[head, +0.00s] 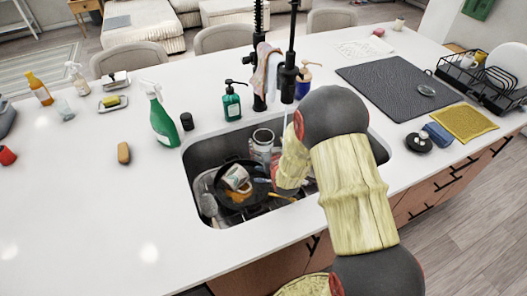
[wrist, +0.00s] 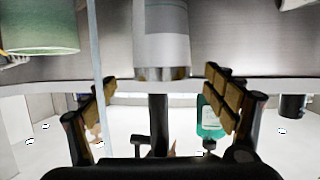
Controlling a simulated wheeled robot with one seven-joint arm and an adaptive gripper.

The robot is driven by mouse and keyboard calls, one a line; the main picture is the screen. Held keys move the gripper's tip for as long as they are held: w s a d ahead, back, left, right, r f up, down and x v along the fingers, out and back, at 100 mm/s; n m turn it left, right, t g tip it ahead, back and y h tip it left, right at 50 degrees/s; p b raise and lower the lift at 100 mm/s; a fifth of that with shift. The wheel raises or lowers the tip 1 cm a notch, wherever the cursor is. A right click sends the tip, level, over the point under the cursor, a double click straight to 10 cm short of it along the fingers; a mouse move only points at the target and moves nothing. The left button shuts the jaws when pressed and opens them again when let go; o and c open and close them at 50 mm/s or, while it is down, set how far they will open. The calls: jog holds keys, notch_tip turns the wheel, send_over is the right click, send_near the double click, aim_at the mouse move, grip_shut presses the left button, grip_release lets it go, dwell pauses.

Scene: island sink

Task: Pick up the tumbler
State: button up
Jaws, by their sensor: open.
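A silvery-grey tumbler (head: 263,140) stands in the sink near its far wall. In the wrist view, which is upside down, the tumbler (wrist: 162,40) is at the top centre, its rim end facing the gap between my fingers. My gripper (wrist: 162,98) is open, with a finger on each side of the tumbler's line. Nothing is held between the fingers. The tumbler appears to lie beyond the fingertips; I cannot tell the exact distance. In the head view my gripper is hidden behind my arm.
The sink also holds a dark pan (head: 225,187) with a mug (head: 237,178) in it. A teal soap bottle (head: 231,104) and a black faucet (head: 259,60) stand behind the sink.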

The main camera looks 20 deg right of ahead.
aim_at(262, 133)
jog(key=b+x, duration=0.1)
jog(key=x, duration=0.4)
jog(key=shift+a+b, duration=0.15)
jog(key=shift+b, duration=0.2)
jog(key=shift+r, duration=0.1)
jog(key=shift+c, duration=0.5)
jog(key=c, duration=2)
